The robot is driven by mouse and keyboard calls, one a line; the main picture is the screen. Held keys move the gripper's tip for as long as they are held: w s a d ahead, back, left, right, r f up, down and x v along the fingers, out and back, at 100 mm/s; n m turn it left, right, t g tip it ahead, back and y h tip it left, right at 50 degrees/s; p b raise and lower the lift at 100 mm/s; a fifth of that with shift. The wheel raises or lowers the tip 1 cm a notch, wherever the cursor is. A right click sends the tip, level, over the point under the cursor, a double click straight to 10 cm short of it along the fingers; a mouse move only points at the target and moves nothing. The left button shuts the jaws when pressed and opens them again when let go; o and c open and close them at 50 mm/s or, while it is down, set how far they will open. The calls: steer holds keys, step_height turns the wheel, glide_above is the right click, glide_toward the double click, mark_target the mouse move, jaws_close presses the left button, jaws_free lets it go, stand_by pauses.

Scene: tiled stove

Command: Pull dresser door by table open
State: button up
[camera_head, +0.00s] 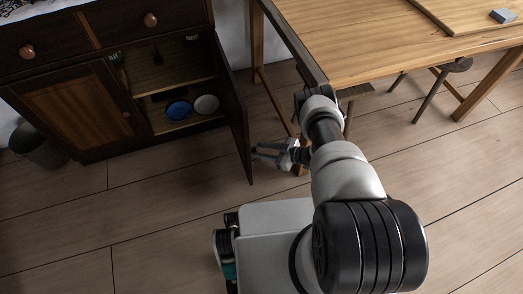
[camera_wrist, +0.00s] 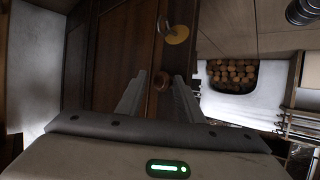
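The dresser (camera_head: 60,60) is dark wood and stands at the left in the head view. Its right-hand door (camera_head: 235,110), on the table side, is swung wide open and juts out toward me. Inside are shelves with a blue bowl (camera_head: 178,110) and a pale bowl (camera_head: 206,104). My gripper (camera_head: 258,152) is beside the door's free edge, on the table side.
A wooden table (camera_head: 380,45) stands right of the door, close to my arm, with a stool (camera_head: 455,66) partly under it. The dresser's left door (camera_head: 75,110) is shut. A dark bin (camera_head: 38,145) stands at the far left. The floor before the dresser is clear.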

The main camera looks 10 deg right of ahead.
steer(key=o, duration=0.3)
steer(key=shift+w+r+t, duration=0.15)
steer(key=shift+w, duration=0.5)
steer(key=shift+w+r+t, duration=0.1)
steer(key=shift+w+t, duration=0.05)
steer(key=shift+w, duration=0.45)
steer(key=shift+o, duration=0.2)
steer(key=shift+d+r, duration=0.1)
steer(key=shift+d, duration=0.05)
steer(key=s+p+v, duration=0.1)
steer(key=p+v, duration=0.3)
steer(key=v, duration=1.3)
steer(key=shift+s, duration=0.2)
